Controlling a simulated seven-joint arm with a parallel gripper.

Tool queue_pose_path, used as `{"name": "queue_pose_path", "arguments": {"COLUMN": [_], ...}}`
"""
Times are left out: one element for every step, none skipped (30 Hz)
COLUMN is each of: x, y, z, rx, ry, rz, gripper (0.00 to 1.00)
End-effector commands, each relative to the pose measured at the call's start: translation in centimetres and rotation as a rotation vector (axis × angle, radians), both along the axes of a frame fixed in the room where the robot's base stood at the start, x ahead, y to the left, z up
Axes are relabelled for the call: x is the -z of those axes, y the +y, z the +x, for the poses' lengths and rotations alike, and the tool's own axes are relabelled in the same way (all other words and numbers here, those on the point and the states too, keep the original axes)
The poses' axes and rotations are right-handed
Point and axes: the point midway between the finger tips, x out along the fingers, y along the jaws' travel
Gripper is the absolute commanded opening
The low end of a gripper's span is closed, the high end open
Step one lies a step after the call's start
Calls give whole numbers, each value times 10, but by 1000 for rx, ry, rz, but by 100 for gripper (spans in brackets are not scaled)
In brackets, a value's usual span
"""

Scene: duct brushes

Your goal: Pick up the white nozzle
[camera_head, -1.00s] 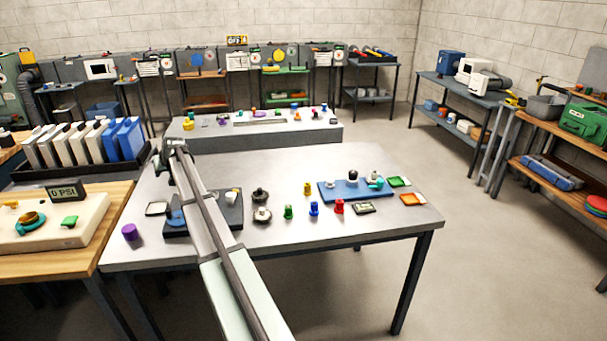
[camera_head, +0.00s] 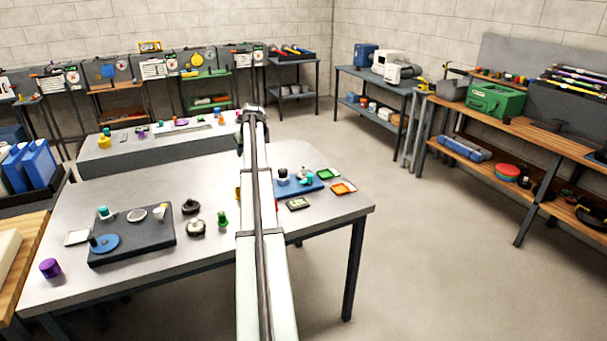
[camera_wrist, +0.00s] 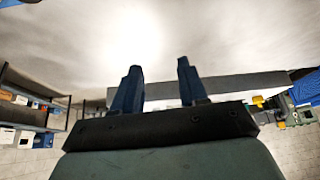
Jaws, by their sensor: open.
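My gripper (camera_wrist: 156,72) shows in the wrist view with two dark blue fingers spread apart and nothing between them. In the head view my arm reaches across the work table, and its far end is near the table's back edge. A small white piece (camera_head: 303,171) stands on the blue mat (camera_head: 313,185), right of my arm, among black and teal pieces. A small pale, cone-like piece (camera_head: 160,212) stands on the dark tray (camera_head: 125,248), left of my arm. Both are too small to tell which is the white nozzle. My gripper is apart from both.
My arm hides part of the tabletop. A low grey bench (camera_head: 160,155) stands behind. The floor at right is clear.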

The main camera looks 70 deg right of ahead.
Motion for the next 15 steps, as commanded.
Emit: {"name": "queue_pose_path", "arguments": {"x": [-3,-4,-6,-7,-9,-10,-11,-12,-13,-14,-15,-16,-16,-17,-17], "y": [-17,-25,-35,-42,-48,-55,-61,-65,-70,-73,-77,-80,-81,-83,-85], "z": [-31,-47,-69,-85,-101,-120,-135,-148,-165,-176,-186,-198,-205,-212,-219], "rx": [24,34,47,58,68,79,88,96,106,112,118,124,128,132,136], "ry": [12,19,29,35,42,50,56,61,68,72,76,81,84,87,90], "rz": [6,9,14,18,23,28,32,36,42,45,48,51,55,57,59], "gripper": [42,42,42,42,42,42,42,42,42,42,42,42,42,42,42]}}
